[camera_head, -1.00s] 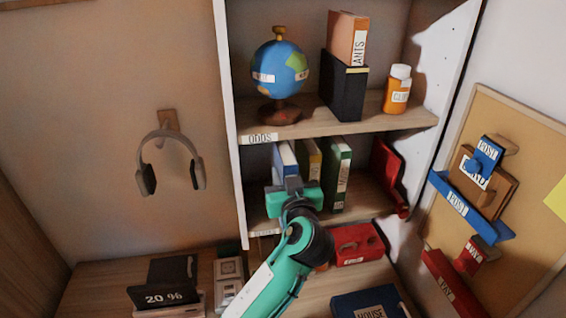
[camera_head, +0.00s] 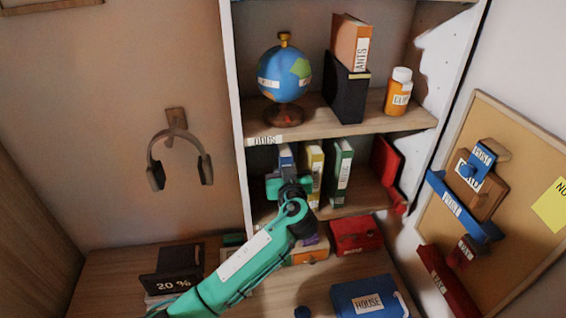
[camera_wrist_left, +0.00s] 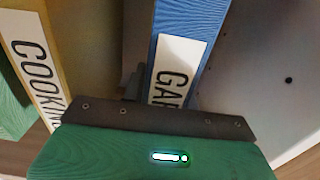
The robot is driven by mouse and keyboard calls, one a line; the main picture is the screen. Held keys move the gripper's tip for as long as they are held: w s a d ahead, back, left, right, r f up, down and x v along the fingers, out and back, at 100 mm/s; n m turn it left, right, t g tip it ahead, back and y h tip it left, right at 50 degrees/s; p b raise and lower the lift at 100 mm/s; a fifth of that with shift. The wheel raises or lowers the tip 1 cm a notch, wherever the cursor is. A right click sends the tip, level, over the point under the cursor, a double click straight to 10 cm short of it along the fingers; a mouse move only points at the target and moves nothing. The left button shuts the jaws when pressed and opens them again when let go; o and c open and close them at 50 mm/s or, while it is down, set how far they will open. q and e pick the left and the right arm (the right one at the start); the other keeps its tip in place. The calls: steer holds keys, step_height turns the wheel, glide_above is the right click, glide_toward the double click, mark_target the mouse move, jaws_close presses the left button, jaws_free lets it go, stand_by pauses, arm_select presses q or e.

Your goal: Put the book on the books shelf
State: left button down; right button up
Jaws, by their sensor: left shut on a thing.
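My left gripper (camera_head: 289,188) reaches into the middle shelf (camera_head: 352,204) from the front. It is shut on a blue book (camera_head: 285,156), which stands upright at the left end of that shelf. In the left wrist view the blue book (camera_wrist_left: 190,45) has a white spine label starting "GA"; the rest of the label is hidden behind the gripper's dark plate. To its right in the head view stand a yellow book (camera_head: 315,162) and a green book (camera_head: 341,172). The yellow book's label reads "COOKIN" in the wrist view (camera_wrist_left: 30,65). My right gripper is not in view.
A red book (camera_head: 385,160) leans at the shelf's right end. The shelf above, labelled "ODDS", holds a globe (camera_head: 284,75), a black holder (camera_head: 347,92) with an orange book, and a bottle (camera_head: 399,92). A blue "HOUSE" box (camera_head: 345,297) and a red case (camera_head: 357,236) lie on the desk.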

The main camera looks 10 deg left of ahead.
arm_select(q)
steer(key=shift+d, duration=0.1)
steer(key=shift+f+b, duration=0.1)
steer(key=shift+b, duration=0.2)
steer(key=c, duration=1.1)
jaws_free()
steer(key=shift+r+b+v, duration=0.2)
steer(key=shift+b+v, duration=1.95)
steer(key=shift+v, duration=3.9)
